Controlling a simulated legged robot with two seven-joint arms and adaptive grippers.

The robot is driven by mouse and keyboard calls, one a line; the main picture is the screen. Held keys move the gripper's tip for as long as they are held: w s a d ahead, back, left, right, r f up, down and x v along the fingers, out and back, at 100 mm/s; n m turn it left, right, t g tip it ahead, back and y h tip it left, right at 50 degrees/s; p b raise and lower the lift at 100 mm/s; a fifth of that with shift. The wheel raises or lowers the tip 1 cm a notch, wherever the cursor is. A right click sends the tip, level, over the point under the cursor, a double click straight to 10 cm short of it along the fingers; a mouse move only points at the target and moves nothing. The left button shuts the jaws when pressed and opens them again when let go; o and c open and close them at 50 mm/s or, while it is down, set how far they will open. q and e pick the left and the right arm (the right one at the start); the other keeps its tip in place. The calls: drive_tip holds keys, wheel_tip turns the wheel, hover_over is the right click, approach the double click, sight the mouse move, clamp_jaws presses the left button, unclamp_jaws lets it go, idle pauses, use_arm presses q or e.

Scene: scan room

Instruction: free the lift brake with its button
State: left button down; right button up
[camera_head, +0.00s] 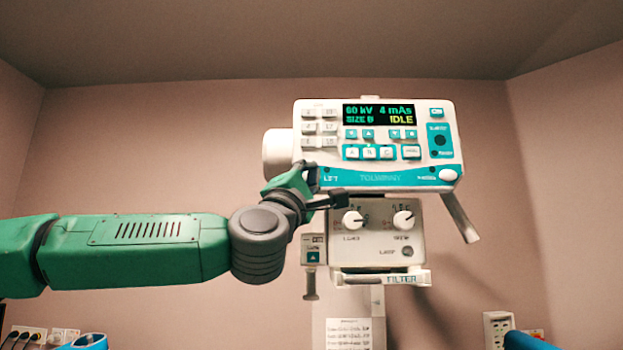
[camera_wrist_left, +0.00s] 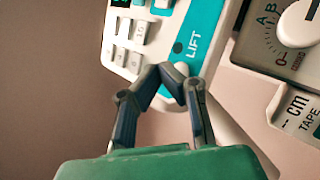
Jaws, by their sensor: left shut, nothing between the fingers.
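The white control head (camera_head: 385,180) has a teal lower band and a lit display (camera_head: 379,114) reading 60 kV, 4 mAs, SIZE 0, IDLE. The LIFT label (camera_head: 331,178) is at the band's left end; it also shows in the left wrist view (camera_wrist_left: 194,45), beside a small round teal dot (camera_wrist_left: 177,47). My left gripper (camera_head: 318,188) is at that lower left corner. In the left wrist view its dark fingers (camera_wrist_left: 176,76) are shut and empty, tips close by the label. They cover part of the corner; whether they touch it, I cannot tell. My right gripper is out of view.
Below hangs a white box with two dials (camera_head: 353,220) (camera_head: 403,220) and a FILTER slot (camera_head: 400,279). A tape block (camera_head: 314,250) is at its left. A white handle (camera_head: 460,217) slants down at the right. Free air lies left of the head.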

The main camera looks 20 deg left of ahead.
use_arm(q)
drive_tip(key=shift+d, duration=0.1)
drive_tip(key=shift+w+a, duration=0.1)
drive_tip(key=shift+a, duration=0.1)
drive_tip(key=shift+w, duration=0.25)
drive_tip(key=shift+w+a, duration=0.15)
drive_tip(key=shift+w, duration=0.2)
idle(1.0)
drive_tip(key=shift+s, duration=0.1)
drive_tip(key=shift+s+d+b, duration=0.3)
drive_tip(key=shift+s+b, duration=0.35)
drive_tip(key=shift+s, duration=0.05)
